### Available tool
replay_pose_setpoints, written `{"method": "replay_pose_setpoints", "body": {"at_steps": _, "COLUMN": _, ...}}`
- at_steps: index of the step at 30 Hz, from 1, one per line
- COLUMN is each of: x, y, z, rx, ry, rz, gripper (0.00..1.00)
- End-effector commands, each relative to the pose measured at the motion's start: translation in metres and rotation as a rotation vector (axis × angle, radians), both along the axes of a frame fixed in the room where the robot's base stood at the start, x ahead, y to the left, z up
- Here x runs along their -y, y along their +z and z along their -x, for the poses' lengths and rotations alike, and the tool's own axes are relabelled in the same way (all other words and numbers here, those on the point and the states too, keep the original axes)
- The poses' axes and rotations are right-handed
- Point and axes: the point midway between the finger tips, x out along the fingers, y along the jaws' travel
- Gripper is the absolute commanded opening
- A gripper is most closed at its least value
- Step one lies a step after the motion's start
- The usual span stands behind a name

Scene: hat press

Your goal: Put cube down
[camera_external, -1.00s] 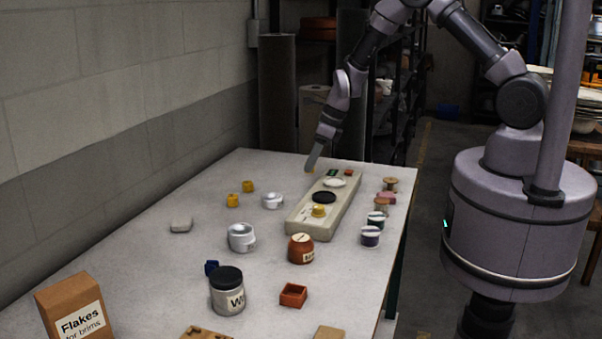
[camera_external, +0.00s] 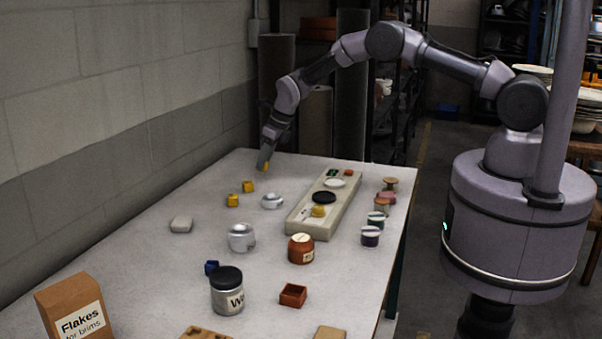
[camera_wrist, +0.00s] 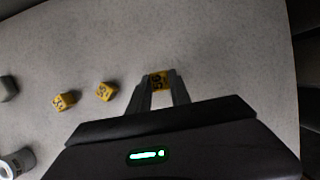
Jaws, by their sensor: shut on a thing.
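My gripper (camera_external: 265,166) is at the far left end of the table, shut on a yellow cube (camera_wrist: 159,81) with dark markings. In the external view only a bit of this cube (camera_external: 266,167) shows below the fingertips. It is close to the table top; I cannot tell if it touches. Two other yellow cubes stand on the table: one (camera_external: 248,186) nearer my gripper and one (camera_external: 232,200) nearer the camera. Both also show in the wrist view, left of my gripper, the nearer one (camera_wrist: 107,91) and the farther one (camera_wrist: 63,101).
A long pale board (camera_external: 318,224) with discs lies right of the cubes. A white-silver jar (camera_external: 272,201), a grey block (camera_external: 181,224) and several jars and spools stand on the table (camera_external: 150,262). A wall runs along the left. The table around the held cube is clear.

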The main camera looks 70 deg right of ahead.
Motion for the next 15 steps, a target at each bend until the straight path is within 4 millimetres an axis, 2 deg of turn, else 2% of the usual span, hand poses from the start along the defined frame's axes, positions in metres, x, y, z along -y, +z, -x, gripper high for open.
{"method": "replay_pose_setpoints", "body": {"at_steps": 1, "x": 0.0, "y": -0.016, "z": 0.002, "rx": -0.005, "ry": 0.0, "rz": -0.001, "gripper": 0.0}}
{"method": "replay_pose_setpoints", "body": {"at_steps": 3, "x": 0.0, "y": -0.026, "z": 0.001, "rx": -0.002, "ry": 0.0, "rz": -0.001, "gripper": 0.0}}
{"method": "replay_pose_setpoints", "body": {"at_steps": 13, "x": 0.0, "y": -0.028, "z": 0.001, "rx": 0.0, "ry": 0.0, "rz": -0.001, "gripper": 0.0}}
{"method": "replay_pose_setpoints", "body": {"at_steps": 14, "x": 0.0, "y": -0.027, "z": 0.001, "rx": -0.001, "ry": 0.0, "rz": -0.001, "gripper": 0.3}}
{"method": "replay_pose_setpoints", "body": {"at_steps": 15, "x": 0.0, "y": -0.027, "z": 0.001, "rx": -0.001, "ry": 0.0, "rz": -0.001, "gripper": 0.38}}
